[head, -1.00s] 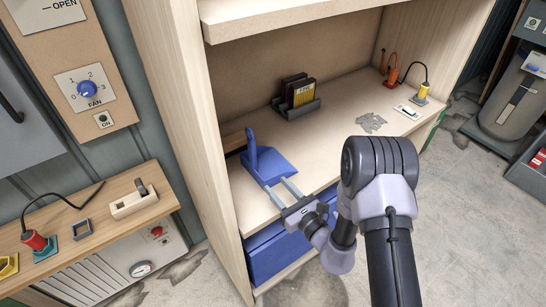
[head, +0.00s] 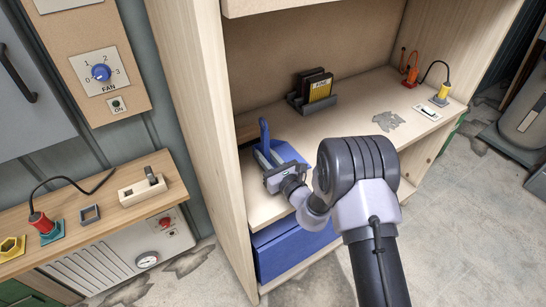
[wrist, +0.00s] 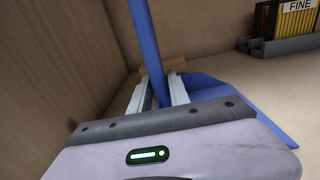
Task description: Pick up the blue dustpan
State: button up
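The blue dustpan (head: 288,154) lies on the cabinet shelf near its left wall, its handle (head: 264,132) standing upright. In the wrist view the handle (wrist: 166,40) rises between the two pale fingers, and part of the blue pan (wrist: 215,98) shows to the right. My gripper (head: 265,157) is at the handle, with one finger on each side of it. The fingers (wrist: 158,82) look open, with some gap around the handle, though contact at the tips is hard to see. The gripper body hides the near part of the pan.
A brown rounded thing (wrist: 150,67) lies behind the handle. A dark rack (head: 312,103) with a yellow "FINE" block stands at the shelf's back. The cabinet's left wall (head: 205,130) is close by. A blue bin (head: 290,248) sits below. The shelf's middle is mostly clear.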

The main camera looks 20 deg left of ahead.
aim_at(267, 148)
grip_shut()
jog(key=shift+r, duration=0.35)
notch_tip(267, 148, up, 3)
jog(key=shift+s+d+r+p, duration=0.1)
jog(key=shift+r+p, duration=0.05)
jog(key=shift+p, duration=1.05)
jog(key=s+a+r+p+v, duration=0.1)
jog(key=p+v, duration=0.1)
jog(key=v, duration=1.3)
jog(key=shift+s, duration=0.5)
